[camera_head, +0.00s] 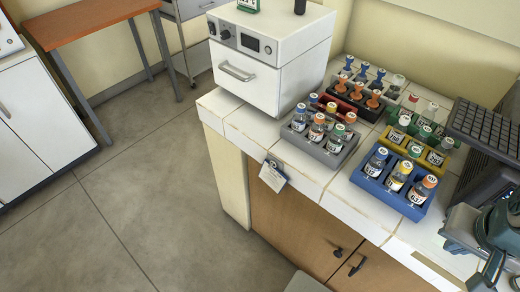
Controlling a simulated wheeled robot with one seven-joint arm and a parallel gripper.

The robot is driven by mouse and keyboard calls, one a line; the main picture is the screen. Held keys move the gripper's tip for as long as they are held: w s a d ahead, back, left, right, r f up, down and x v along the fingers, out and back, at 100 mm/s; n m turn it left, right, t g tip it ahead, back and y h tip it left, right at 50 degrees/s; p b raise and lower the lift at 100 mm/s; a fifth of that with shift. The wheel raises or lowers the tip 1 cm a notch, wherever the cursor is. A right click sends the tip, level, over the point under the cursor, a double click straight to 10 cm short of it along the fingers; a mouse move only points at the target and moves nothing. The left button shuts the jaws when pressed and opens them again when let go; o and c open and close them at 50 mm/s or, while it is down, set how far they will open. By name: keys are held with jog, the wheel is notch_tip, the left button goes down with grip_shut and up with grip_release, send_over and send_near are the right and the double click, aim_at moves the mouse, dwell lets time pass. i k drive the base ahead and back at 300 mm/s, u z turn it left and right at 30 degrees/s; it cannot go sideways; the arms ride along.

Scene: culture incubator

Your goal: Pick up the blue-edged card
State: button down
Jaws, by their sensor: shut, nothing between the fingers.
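The blue-edged card (273,176) is a small white tag with print too small to read and a blue edge. It hangs at the front edge of the white tiled bench (309,187), above the wooden cabinet front. My gripper (487,272) is at the lower right corner, partly cut off by the picture edge. It is shut and empty, well to the right of the card and apart from it.
Vial racks stand on the bench: grey (325,155), blue (405,208), yellow (428,160) and others behind. A white incubator box (258,88) stands at the back left. A dark keyboard-like device (484,128) is at right. The floor before the card is clear.

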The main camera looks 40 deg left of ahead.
aim_at(277, 181)
jog(key=u, duration=1.25)
jog(key=k, duration=0.35)
jog(key=u, duration=0.4)
jog(key=i, duration=0.35)
jog(key=z, duration=0.05)
